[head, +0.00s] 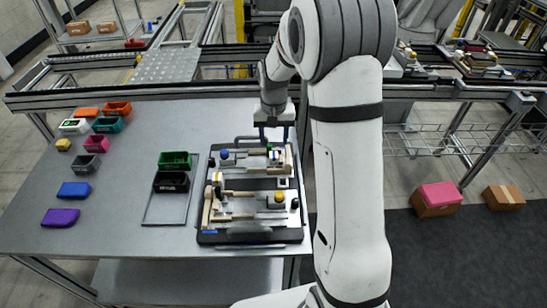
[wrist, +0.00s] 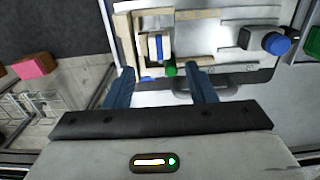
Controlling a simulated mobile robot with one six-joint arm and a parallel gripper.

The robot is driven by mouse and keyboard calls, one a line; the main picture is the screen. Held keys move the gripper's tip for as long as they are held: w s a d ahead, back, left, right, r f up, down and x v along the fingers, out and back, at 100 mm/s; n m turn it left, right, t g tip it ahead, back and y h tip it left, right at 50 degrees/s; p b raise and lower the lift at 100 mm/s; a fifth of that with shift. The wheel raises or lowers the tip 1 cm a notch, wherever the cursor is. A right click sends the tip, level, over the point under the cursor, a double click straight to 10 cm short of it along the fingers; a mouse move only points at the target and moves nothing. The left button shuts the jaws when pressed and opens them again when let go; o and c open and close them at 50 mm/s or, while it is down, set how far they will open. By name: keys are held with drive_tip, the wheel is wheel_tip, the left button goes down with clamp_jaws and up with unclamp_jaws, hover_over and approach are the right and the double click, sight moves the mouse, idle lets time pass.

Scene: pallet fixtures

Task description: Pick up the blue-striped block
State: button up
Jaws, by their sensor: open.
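The blue-striped block (wrist: 155,47), white with a blue stripe, stands in a beige-edged bay of the pallet fixture in the wrist view. It also shows, small, at the fixture's far right in the head view (head: 274,155). My gripper (wrist: 161,74) is open, its two blue fingers spread and empty. In the wrist view the block lies just beyond the fingertips, between their lines. My gripper is over the fixture's far edge in the head view (head: 273,137). The pallet fixture (head: 207,238) lies on the grey table.
A small green knob (wrist: 170,69) sits right by the block, near the fingertips. A blue-capped post (wrist: 278,43) stands further right. Left of the fixture, a tray (head: 165,208) holds green and black bins. Several coloured bins and blocks lie at the table's left.

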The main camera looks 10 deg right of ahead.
sight(274, 153)
drive_tip(key=f, duration=0.3)
drive_tip(key=f+p, duration=0.1)
drive_tip(key=f, duration=0.1)
drive_tip(key=shift+s, duration=0.3)
drive_tip(key=shift+c, duration=0.2)
drive_tip(key=c, duration=1)
